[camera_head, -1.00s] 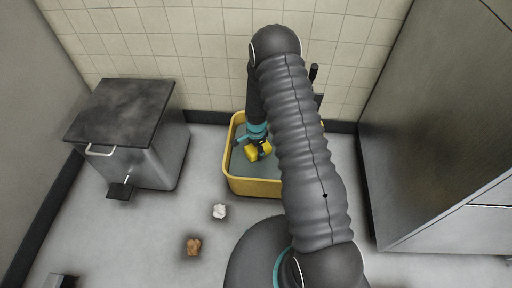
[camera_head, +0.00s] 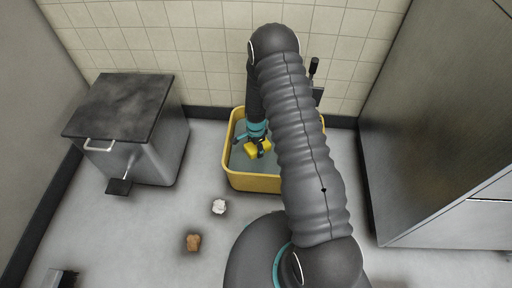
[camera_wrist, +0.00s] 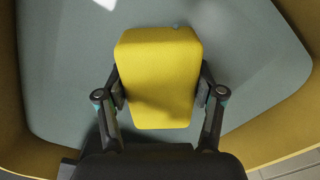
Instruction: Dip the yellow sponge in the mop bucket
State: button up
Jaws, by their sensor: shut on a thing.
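The yellow sponge (camera_wrist: 158,75) is between the fingers of my gripper (camera_wrist: 160,97), which is shut on its two sides. In the head view the sponge (camera_head: 251,148) shows at the end of my gripper (camera_head: 258,147). Both are over or inside the yellow mop bucket (camera_head: 255,183). In the wrist view grey-green water fills the background and the bucket wall (camera_wrist: 288,118) curves around it. I cannot tell whether the sponge touches the water. My arm hides the right part of the bucket.
A grey bin with a dark lid (camera_head: 120,103) and a pedal stands to the left. A white crumpled scrap (camera_head: 218,206) and a brown lump (camera_head: 193,242) lie on the floor in front of the bucket. A steel cabinet (camera_head: 430,150) is on the right. A tiled wall is behind.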

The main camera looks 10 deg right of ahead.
jog(key=shift+f+b, duration=0.6)
jog(key=shift+b, duration=0.05)
dwell(2.1)
jog(key=shift+r, duration=0.15)
jog(key=shift+r+p, duration=1.6)
jog(key=shift+r, duration=1.8)
